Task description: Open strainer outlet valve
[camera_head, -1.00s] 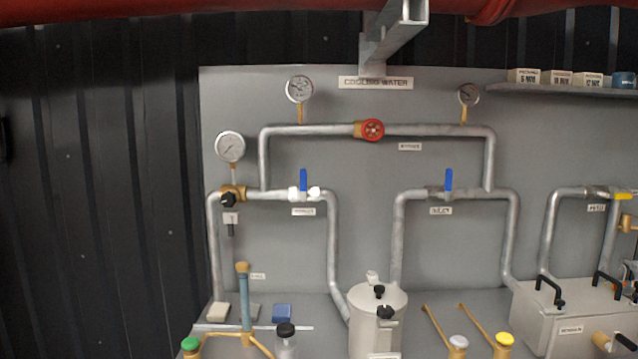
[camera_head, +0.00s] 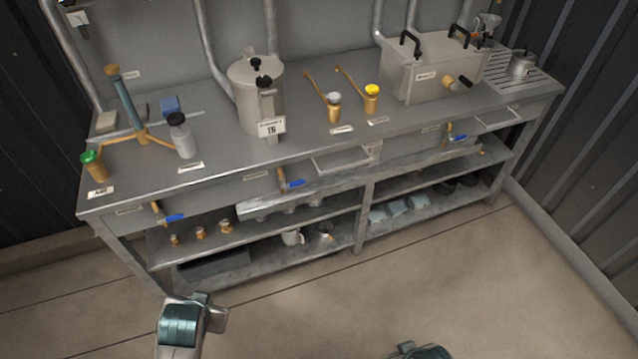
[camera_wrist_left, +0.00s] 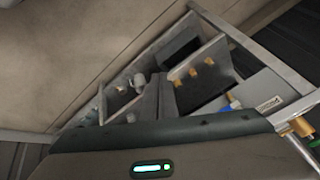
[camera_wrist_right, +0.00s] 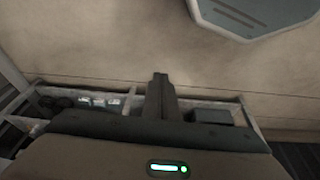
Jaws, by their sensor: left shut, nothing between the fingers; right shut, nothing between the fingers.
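Valves with blue handles hang along the bench front: left (camera_head: 172,217), middle (camera_head: 291,183) and right (camera_head: 457,137). My left gripper (camera_wrist_left: 166,82) is shut and empty, with the bench shelves beyond it in the left wrist view. My right gripper (camera_wrist_right: 160,80) is shut and empty, above the floor and lower shelf.
Lower shelves hold small parts. The floor (camera_head: 420,265) in front is clear.

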